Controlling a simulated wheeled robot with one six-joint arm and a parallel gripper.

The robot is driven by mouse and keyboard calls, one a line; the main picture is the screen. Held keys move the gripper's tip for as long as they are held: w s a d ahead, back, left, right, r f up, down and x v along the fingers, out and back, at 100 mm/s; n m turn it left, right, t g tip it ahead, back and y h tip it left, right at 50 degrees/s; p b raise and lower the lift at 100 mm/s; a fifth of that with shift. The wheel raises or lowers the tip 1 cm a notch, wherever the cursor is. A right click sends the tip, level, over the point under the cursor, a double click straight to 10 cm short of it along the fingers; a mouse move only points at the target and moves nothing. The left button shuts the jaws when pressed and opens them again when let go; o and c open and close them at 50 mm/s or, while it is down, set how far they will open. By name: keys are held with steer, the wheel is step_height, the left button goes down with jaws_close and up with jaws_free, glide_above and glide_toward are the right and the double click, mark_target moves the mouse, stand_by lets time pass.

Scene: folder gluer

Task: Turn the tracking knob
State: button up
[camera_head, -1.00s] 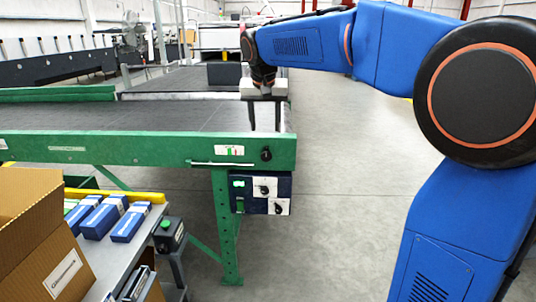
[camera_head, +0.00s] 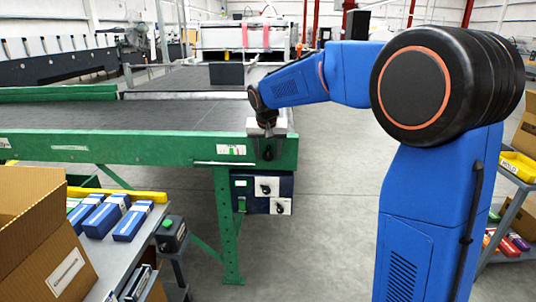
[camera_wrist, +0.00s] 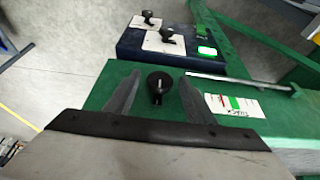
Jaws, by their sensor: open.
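A black round knob with a pale pointer line (camera_wrist: 158,85) sits on the end of the green conveyor rail (camera_head: 150,148), beside a white label with green and red marks (camera_wrist: 235,106). The label's writing is too small to read. In the wrist view my gripper (camera_wrist: 159,77) is open, with one grey finger on each side of the knob and gaps between them. In the head view my gripper (camera_head: 267,140) is at the rail's right end, largely covering the knob. Whether the fingertips reach down past the knob's face is unclear.
Below the rail hangs a dark blue box (camera_head: 242,185) with two black knobs on white plates and a green display. A workbench with blue boxes (camera_head: 100,220) and an open carton (camera_head: 35,240) stands at the left. A yellow bin (camera_head: 518,165) is on a right-hand cart.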

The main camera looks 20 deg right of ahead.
steer(key=shift+f, duration=0.1)
steer(key=c, duration=1)
steer(key=shift+w+a+h, duration=0.1)
steer(key=shift+h, duration=0.2)
steer(key=shift+a+n+g+h, duration=0.15)
steer(key=shift+n+g+h, duration=0.15)
steer(key=shift+h, duration=0.4)
steer(key=shift+w+a+f+n+g+h, duration=0.15)
steer(key=shift+g+h, duration=0.1)
steer(key=shift+h, duration=0.55)
steer(key=shift+s+r+n+g+h, duration=0.15)
steer(key=shift+g+h, duration=0.1)
steer(key=shift+h, duration=0.55)
steer(key=shift+w+f, duration=0.1)
steer(key=o, duration=1)
